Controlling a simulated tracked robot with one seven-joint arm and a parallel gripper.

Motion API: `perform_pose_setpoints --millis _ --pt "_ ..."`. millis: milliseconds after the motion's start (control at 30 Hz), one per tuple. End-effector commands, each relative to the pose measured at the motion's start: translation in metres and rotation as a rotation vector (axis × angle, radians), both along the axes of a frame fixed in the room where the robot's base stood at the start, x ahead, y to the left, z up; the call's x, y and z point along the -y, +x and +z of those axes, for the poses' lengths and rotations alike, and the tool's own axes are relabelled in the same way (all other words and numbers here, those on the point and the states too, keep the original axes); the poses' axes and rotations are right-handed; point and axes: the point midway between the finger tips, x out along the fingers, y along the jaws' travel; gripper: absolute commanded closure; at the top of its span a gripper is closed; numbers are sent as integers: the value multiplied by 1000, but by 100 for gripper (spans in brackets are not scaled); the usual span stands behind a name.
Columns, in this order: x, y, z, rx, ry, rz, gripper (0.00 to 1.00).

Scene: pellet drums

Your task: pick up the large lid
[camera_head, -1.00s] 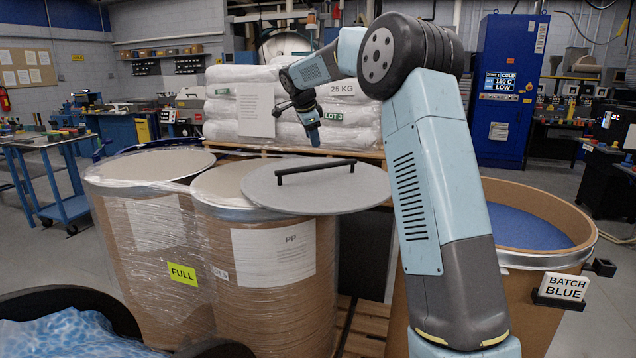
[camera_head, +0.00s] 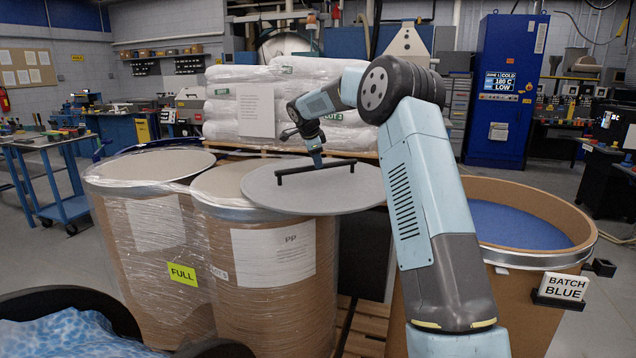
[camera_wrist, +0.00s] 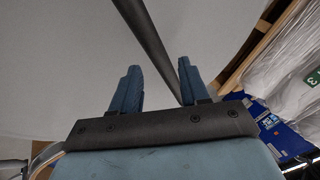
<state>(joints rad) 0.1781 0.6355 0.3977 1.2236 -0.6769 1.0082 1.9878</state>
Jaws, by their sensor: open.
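The large lid (camera_head: 300,200) is a round grey disc with a black bar handle (camera_head: 316,172) across its top. It rests on the drum labelled PP and overhangs that drum's right side. My gripper (camera_head: 317,162) is just above the handle, pointing down. In the wrist view my gripper (camera_wrist: 158,85) is open, its two blue fingers apart. The handle (camera_wrist: 160,45) runs diagonally across that view, near the right finger and passing between the fingertips. I cannot tell whether a finger touches it. The lid's grey surface (camera_wrist: 70,50) fills the background there.
The PP drum (camera_head: 275,265) stands beside a wrapped drum marked FULL (camera_head: 160,255). An open drum marked BATCH BLUE (camera_head: 535,315) with blue contents is at right, behind my arm. White sacks (camera_head: 245,110) are stacked behind the lid. A dark-rimmed container (camera_head: 70,300) is at front left.

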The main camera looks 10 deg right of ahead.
Motion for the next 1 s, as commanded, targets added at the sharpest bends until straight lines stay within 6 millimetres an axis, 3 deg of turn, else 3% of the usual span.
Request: perform_pose_setpoints --millis 333,700,1000 --pt "11 17 -38 -2 0 -1 55" --pt "13 21 -44 0 -1 0 56" --pt "13 21 -44 0 -1 0 85"
